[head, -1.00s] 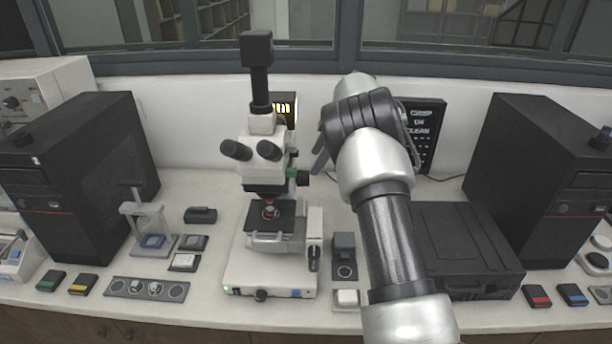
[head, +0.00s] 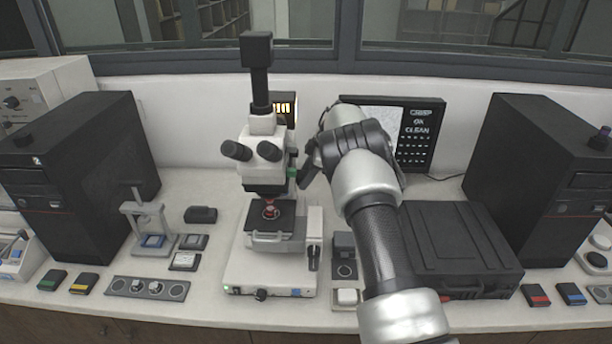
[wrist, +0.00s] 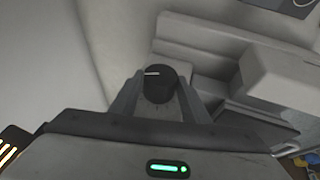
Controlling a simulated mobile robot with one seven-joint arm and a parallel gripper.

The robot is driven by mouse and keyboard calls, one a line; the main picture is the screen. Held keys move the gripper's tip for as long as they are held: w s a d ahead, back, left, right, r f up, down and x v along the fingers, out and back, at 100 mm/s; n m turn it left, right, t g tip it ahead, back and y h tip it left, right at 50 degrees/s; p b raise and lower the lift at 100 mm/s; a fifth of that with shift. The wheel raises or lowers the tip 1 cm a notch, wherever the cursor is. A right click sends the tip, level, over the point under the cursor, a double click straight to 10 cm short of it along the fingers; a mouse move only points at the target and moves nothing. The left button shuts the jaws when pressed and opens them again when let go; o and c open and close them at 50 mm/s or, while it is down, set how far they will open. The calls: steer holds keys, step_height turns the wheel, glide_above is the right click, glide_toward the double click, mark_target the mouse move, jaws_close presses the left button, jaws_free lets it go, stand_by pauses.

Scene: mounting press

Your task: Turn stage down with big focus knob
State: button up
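The microscope (head: 262,270) stands on the bench with its black stage (head: 262,221) below the red-tipped objective. In the wrist view, the big focus knob (wrist: 158,84) is a dark round knob with a pale mark line on it. My gripper (wrist: 160,88) has its two grey fingers apart, one on each side of the knob. I cannot tell whether the fingertips touch it.
A black case (head: 460,245) lies right of the microscope under my arm. Small blocks (head: 344,246) stand close to the microscope's right.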

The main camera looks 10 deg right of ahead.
steer(key=c, duration=0.5)
steer(key=shift+c, duration=0.2)
steer(key=shift+s+t+b, duration=0.1)
steer(key=shift+t+b, duration=0.2)
steer(key=shift+b, duration=0.1)
steer(key=shift+s+a+f+t+b, duration=0.1)
steer(key=shift+f+t+b, duration=0.1)
steer(key=shift+t+b, duration=0.35)
steer(key=t+b, duration=0.1)
steer(key=b, duration=0.3)
steer(key=shift+s+f+n+t+h, duration=0.1)
steer(key=shift+f+n+t+h, duration=0.2)
steer(key=shift+f+n+t, duration=0.1)
steer(key=t+b, duration=0.2)
steer(key=b, duration=0.5)
steer(key=shift+s+f, duration=0.1)
steer(key=t+b, duration=0.1)
steer(key=b, duration=0.3)
steer(key=shift+n, duration=0.4)
steer(key=shift+r+t+b, duration=0.35)
steer(key=shift+b, duration=0.65)
